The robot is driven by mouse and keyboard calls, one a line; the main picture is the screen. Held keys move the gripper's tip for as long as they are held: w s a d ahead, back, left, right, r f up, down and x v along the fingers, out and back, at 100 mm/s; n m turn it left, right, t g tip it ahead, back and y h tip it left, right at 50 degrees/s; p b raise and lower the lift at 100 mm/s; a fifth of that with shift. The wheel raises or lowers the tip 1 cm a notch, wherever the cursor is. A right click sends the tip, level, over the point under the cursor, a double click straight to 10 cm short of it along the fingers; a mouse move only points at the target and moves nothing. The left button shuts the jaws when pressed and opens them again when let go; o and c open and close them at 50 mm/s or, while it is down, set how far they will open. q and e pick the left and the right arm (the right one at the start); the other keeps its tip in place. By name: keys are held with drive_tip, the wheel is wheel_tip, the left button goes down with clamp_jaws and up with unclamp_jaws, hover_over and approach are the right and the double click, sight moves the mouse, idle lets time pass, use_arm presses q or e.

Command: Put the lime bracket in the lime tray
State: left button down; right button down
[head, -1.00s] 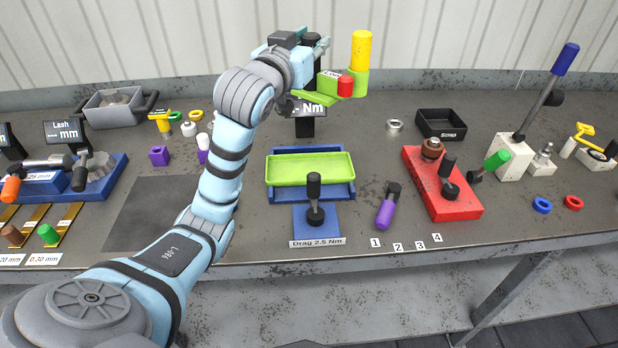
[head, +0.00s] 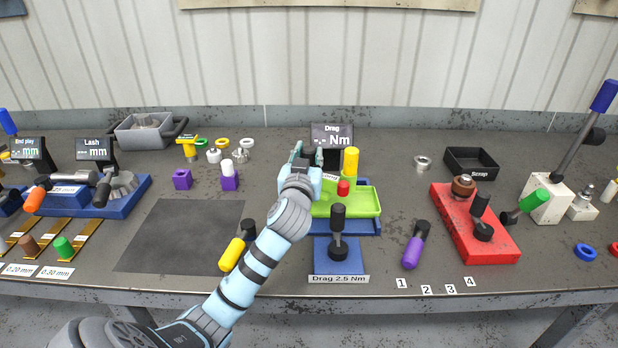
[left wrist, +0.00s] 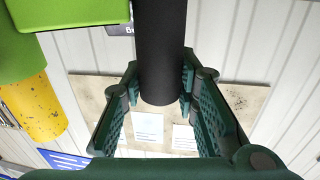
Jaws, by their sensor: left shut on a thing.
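The lime bracket (head: 353,179), with a yellow cylinder (head: 351,160) and a red knob (head: 343,188), is at the lime tray (head: 366,205), over its back part. I cannot tell whether it touches the tray. My left gripper (head: 308,156) is shut on the bracket's black post, beside the tray's back left. In the left wrist view the black post (left wrist: 160,50) stands between the fingers, with the lime body (left wrist: 20,50) and the yellow cylinder (left wrist: 35,110) at left. My arm hides the tray's left end. My right gripper is not in view.
The tray lies on a blue fixture (head: 325,258) with a black-knobbed lever (head: 338,230) in front. A purple-handled tool (head: 413,250) and red fixture (head: 460,230) are at right. A dark mat (head: 180,235) lies left.

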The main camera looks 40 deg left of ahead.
use_arm(q)
wheel_tip(320, 180, down, 4)
drive_tip(key=shift+d+f+b, duration=0.1)
drive_tip(key=shift+f+b, duration=0.05)
drive_tip(key=shift+b, duration=0.45)
drive_tip(key=c, duration=1.3)
unclamp_jaws()
drive_tip(key=shift+s, duration=0.1)
drive_tip(key=shift+o, duration=0.3)
